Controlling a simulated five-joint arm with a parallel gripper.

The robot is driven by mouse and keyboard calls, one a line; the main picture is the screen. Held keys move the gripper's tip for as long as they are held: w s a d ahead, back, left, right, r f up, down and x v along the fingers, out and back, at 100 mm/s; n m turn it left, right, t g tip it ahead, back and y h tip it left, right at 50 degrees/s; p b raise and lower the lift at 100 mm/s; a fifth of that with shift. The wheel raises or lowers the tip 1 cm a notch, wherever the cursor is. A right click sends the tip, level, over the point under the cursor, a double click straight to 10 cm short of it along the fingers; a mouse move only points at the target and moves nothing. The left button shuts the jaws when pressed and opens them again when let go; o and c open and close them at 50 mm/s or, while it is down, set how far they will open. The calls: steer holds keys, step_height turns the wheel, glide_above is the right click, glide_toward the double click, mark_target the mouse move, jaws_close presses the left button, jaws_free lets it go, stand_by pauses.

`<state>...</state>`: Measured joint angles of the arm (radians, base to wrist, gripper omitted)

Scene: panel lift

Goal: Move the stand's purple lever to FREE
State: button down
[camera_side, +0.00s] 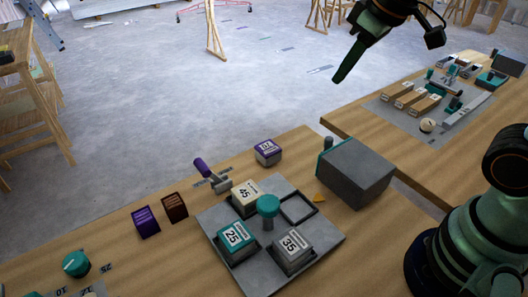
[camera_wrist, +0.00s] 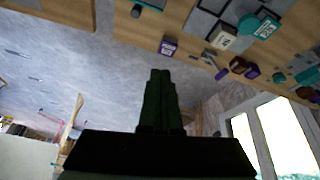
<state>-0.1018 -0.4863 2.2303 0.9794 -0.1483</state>
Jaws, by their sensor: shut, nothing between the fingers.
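The purple lever (camera_side: 202,166) sticks up at the far left corner of the grey stand (camera_side: 225,262), tilted up and to the left on a small grey bracket. In the wrist view the lever (camera_wrist: 222,74) is small, above and right of my fingers. No FREE marking is readable. The stand bears blocks marked 45 (camera_side: 245,197), 25 (camera_side: 235,238) and 35 (camera_side: 291,246), and a teal knob (camera_side: 268,206). My gripper (camera_side: 337,79) is shut and empty, high up and well away from the lever; it also shows in the wrist view (camera_wrist: 160,73).
A purple-topped block (camera_side: 268,152) stands behind the stand, and a grey box (camera_side: 356,172) to its right. A purple block (camera_side: 145,221) and a brown block (camera_side: 175,206) stand left of the lever. A teal dial (camera_side: 76,263) is at front left. The stand has one empty square recess.

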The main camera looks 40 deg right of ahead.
steer(key=w+a+f+n+g, duration=0.2)
steer(key=w+a+n, duration=0.45)
steer(key=a, duration=0.45)
steer(key=w+a+f+n+g, duration=0.2)
steer(key=w+a+n, duration=0.4)
steer(key=a, duration=0.5)
steer(key=a+f+n, duration=0.3)
steer(key=a+f, duration=0.4)
steer(key=a, duration=0.1)
step_height(320, 180, down, 10)
steer(key=shift+d+r+g, duration=0.15)
steer(key=shift+d+r, duration=0.2)
steer(key=shift+d, duration=0.45)
steer(key=shift+d+r+g, duration=0.15)
steer(key=shift+d+r, duration=0.2)
steer(key=shift+d, duration=0.45)
